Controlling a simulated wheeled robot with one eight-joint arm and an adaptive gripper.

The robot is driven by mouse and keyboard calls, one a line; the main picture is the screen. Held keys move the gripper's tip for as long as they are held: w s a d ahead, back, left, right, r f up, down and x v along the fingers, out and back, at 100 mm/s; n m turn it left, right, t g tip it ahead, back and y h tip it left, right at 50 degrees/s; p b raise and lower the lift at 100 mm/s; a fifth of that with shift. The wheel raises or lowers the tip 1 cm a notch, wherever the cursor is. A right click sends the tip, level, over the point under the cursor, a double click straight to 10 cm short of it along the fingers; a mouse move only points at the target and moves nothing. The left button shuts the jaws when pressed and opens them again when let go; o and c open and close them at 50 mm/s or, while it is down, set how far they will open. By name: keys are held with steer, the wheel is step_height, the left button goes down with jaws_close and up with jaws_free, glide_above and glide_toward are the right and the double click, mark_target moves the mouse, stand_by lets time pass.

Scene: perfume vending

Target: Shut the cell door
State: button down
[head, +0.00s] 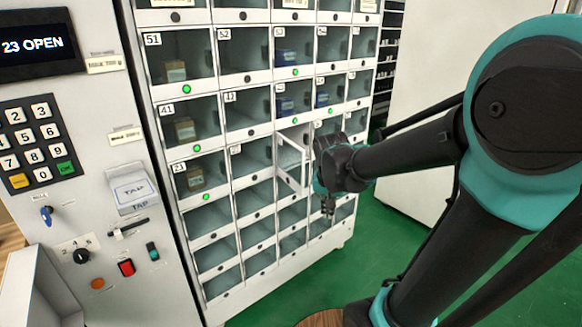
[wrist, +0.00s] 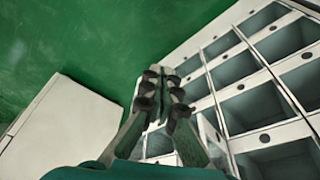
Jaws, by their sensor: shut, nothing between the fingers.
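The open cell door (head: 289,179) is a clear panel in a white frame, swung out from the cell grid in the head view. The cell behind it looks empty. My gripper (head: 328,208) points down just right of the door, in front of the lower cells, with a visible gap to the door's frame. In the wrist view my gripper (wrist: 166,88) has its fingers together and nothing between them. A white-framed panel beside the right finger, likely the open door (wrist: 209,135), is partly hidden by that finger.
The display (head: 34,46) reads "23 OPEN". A keypad (head: 35,144) sits below it. Several closed cells hold small boxes, such as a brown one (head: 185,130).

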steer(key=w+a+r+m+h, duration=0.3)
steer(key=w+a+r+m, duration=0.5)
steer(key=w+a+r, duration=0.8)
glide_above(297, 178)
steer(key=a, duration=0.2)
steer(key=shift+g, duration=0.4)
steer(key=shift+s+a+f, duration=0.1)
steer(key=shift+s+f, duration=0.05)
steer(key=shift+f, duration=1.55)
steer(key=shift+s+d+f, duration=0.1)
steer(key=shift+s+f, duration=0.05)
steer(key=shift+f, duration=1.55)
steer(key=shift+s+a+f, duration=0.1)
steer(key=shift+s+f, duration=0.05)
steer(key=shift+f, duration=1.55)
